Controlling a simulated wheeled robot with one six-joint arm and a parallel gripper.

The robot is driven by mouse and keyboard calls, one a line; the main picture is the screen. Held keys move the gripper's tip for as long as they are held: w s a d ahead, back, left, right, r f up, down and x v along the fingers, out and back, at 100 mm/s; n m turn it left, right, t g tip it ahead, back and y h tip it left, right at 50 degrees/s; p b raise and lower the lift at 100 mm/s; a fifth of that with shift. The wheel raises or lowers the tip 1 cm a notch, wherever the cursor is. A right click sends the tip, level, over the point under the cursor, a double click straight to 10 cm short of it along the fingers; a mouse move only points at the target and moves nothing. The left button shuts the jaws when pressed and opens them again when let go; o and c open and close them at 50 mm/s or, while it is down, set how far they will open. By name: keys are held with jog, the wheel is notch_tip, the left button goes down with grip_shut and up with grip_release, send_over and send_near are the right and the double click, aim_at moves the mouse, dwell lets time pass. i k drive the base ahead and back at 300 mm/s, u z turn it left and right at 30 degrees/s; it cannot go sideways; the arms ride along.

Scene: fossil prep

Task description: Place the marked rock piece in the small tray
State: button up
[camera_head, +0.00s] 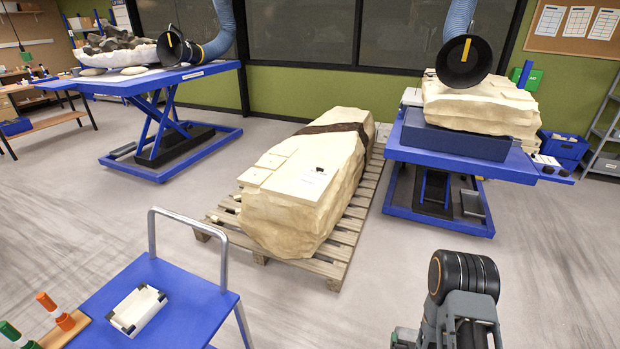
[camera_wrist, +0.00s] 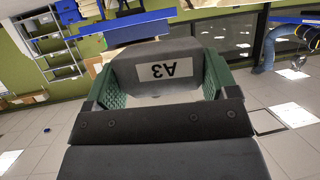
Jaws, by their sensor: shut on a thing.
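My gripper (camera_wrist: 158,88) shows in the wrist view, its green-padded fingers shut on a dark grey piece (camera_wrist: 185,53). The piece carries a pale label reading "A3", upside down in this view. It is held clear, with room behind it. A small white tray (camera_head: 138,310) with dark corners lies on a blue cart top (camera_head: 185,300) at the lower left. Its inside looks empty.
A large pale rock block (camera_head: 300,185) lies on a wooden pallet (camera_head: 335,262) in the middle. Blue lift tables stand at the back left (camera_head: 150,78) and right (camera_head: 405,150). A metal handle (camera_head: 152,235) rises from the cart. Floor between cart and arm is clear.

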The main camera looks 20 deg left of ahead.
aim_at(140, 311)
jog(key=u, duration=0.05)
jog(key=i, duration=2.4)
jog(key=u, duration=2.45)
